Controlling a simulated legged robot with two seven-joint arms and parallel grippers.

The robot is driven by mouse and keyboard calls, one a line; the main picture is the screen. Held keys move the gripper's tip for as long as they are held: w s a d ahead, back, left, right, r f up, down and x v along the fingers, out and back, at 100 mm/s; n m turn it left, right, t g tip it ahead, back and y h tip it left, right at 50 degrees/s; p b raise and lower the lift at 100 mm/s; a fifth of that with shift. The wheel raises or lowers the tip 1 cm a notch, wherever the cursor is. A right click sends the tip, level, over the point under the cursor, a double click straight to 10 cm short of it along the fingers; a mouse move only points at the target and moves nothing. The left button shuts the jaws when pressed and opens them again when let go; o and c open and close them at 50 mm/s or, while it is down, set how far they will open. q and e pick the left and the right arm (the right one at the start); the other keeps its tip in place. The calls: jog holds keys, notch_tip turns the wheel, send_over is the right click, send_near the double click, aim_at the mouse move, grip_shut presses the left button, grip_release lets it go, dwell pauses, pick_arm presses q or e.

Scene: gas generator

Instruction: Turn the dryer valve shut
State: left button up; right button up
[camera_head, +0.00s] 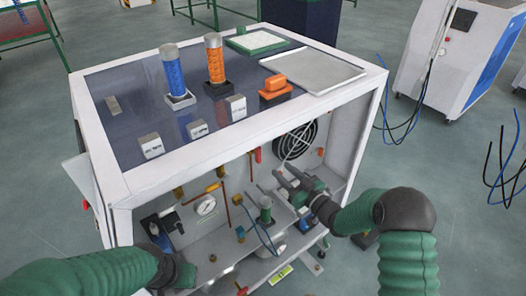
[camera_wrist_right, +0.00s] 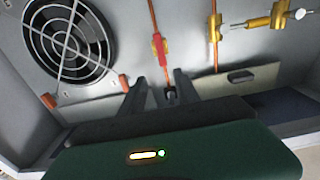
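My right gripper (camera_head: 284,180) reaches into the open front of the white cabinet (camera_head: 225,165), its two fingers apart. In the right wrist view its fingers (camera_wrist_right: 159,78) are also apart, with no object clearly held. A red valve handle (camera_wrist_right: 160,48) on a thin copper pipe is just beyond the fingertips and appears not to be touched. A valve with a red handle also shows in the head view (camera_head: 257,155). The frames carry no label showing which valve is the dryer's. My left arm comes in at the lower left; its gripper cannot be made out clearly.
A round fan grille (camera_wrist_right: 70,42) is on the back wall left of the red handle. A brass valve (camera_wrist_right: 280,20) is to its right. Blue and orange columns stand on top.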

aim_at(260, 153)
jog(key=x, duration=0.7)
jog(key=a+x, duration=0.1)
jog(key=x, duration=0.3)
jog(key=shift+s+a+f, duration=0.1)
jog(key=shift+s+f, duration=0.05)
jog(key=shift+f, duration=0.15)
jog(key=shift+w+a, duration=0.1)
jog(key=shift+w, duration=0.25)
jog(key=shift+w+d, duration=0.25)
jog(key=shift+w, duration=0.05)
jog(key=shift+s+a, duration=0.1)
jog(key=shift+a, duration=0.2)
jog(key=c, duration=0.8)
grip_shut()
jog(key=shift+d, duration=0.1)
